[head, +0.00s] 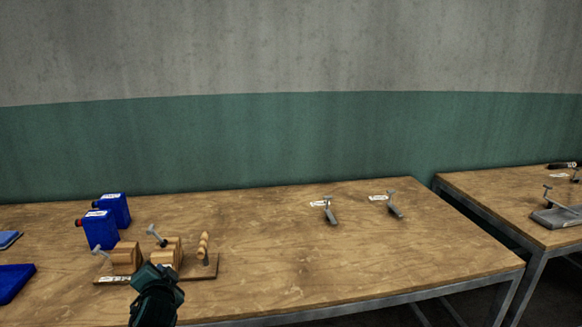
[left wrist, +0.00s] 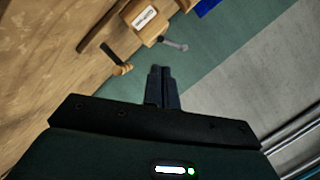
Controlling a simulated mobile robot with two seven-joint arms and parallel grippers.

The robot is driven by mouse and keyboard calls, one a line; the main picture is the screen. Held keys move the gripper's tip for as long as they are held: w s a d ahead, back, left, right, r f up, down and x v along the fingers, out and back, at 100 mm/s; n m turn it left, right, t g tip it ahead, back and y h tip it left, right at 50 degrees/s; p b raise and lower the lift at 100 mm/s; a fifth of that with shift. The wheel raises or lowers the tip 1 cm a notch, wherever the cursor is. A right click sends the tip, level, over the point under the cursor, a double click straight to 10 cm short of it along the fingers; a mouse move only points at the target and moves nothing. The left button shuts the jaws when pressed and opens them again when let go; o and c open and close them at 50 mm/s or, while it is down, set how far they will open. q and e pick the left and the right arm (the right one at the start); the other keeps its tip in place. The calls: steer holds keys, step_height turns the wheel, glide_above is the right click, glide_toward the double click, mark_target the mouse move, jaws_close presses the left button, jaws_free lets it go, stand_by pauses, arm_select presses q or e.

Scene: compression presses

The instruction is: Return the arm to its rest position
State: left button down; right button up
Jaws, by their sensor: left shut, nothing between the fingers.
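My left gripper (head: 158,276) is in the lower left of the head view, in front of the wooden press. In the left wrist view its fingers (left wrist: 160,72) are together with nothing between them. The wooden press (head: 165,257) stands on a board on the table, with wooden blocks and grey metal screw handles. In the left wrist view a labelled wooden block (left wrist: 150,20) of it shows at the top, apart from the fingertips. My right gripper is in neither view.
The wooden table (head: 280,255) is clear in the middle. Two blue containers (head: 100,229) stand behind the press. Two small metal clamps (head: 330,211) lie toward the back right. A second table (head: 500,205) on the right holds a grey metal device (head: 558,216).

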arm_select(q)
steer(key=s+d+f+n+g+h, duration=0.1)
steer(key=s+d+f+n+g, duration=0.2)
steer(key=s, duration=0.6)
steer(key=s+d+f+g+h, duration=0.2)
steer(key=s+f, duration=0.4)
steer(key=s, duration=0.3)
steer(key=s+d+n+g+h, duration=0.15)
steer(key=s+d, duration=0.25)
steer(key=s, duration=0.6)
steer(key=s+d+g+h, duration=0.2)
steer(key=s+d+g, duration=0.15)
steer(key=s, duration=0.65)
steer(key=w+d+f+t+h, duration=0.1)
steer(key=w+d+f+t, duration=0.2)
steer(key=f, duration=0.2)
steer(key=w+d+f+m+t+h, duration=0.1)
steer(key=w+d+f+t, duration=0.2)
steer(key=f, duration=0.2)
steer(key=shift+t+h, duration=0.3)
steer(key=shift+h, duration=0.05)
